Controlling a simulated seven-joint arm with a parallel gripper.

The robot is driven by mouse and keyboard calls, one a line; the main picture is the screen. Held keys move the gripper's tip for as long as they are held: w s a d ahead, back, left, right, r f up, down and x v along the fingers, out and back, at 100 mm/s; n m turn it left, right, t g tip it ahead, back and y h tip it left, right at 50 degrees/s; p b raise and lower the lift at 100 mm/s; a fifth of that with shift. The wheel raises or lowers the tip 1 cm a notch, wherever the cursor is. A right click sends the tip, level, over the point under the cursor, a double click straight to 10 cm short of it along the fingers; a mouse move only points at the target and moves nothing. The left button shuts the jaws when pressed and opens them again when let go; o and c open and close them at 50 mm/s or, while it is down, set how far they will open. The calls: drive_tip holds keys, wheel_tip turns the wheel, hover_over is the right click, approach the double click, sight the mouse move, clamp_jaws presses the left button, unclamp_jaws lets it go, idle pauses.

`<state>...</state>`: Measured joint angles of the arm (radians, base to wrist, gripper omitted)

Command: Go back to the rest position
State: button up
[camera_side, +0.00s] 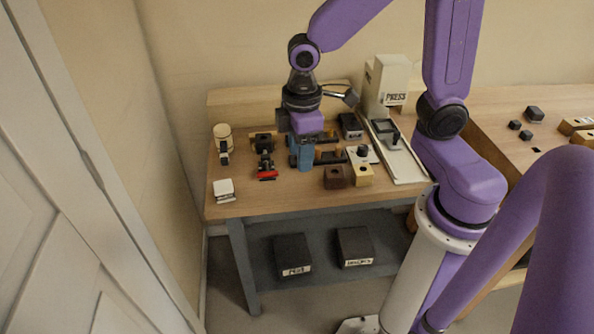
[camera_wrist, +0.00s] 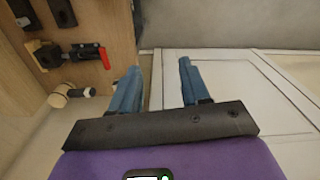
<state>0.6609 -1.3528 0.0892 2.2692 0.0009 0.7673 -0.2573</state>
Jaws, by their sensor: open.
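My gripper (camera_side: 304,160) has a purple body and blue fingers and hangs over the middle of the wooden bench in the side view. In the wrist view my gripper (camera_wrist: 157,72) has its two blue fingers spread apart with nothing between them. Whether the fingertips touch anything on the bench cannot be told. The fingers hide part of the bench behind them in the side view. The wrist view looks past the fingers at a white panelled door (camera_wrist: 235,85) and the bench edge.
A red-handled clamp (camera_side: 266,168) is left of my gripper; it also shows in the wrist view (camera_wrist: 82,54). A dark brown block (camera_side: 335,177) and pale block (camera_side: 361,175) sit to the right. A white press (camera_side: 386,88) stands behind. A white item (camera_side: 224,190) lies front left.

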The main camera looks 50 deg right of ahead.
drive_tip(key=s+d+r+n, duration=0.1)
drive_tip(key=s, duration=0.6)
drive_tip(key=s+d+r, duration=0.2)
drive_tip(key=s, duration=0.5)
drive_tip(key=shift+s+d+r+n, duration=0.2)
drive_tip(key=shift+s+n, duration=0.1)
drive_tip(key=shift+n, duration=0.1)
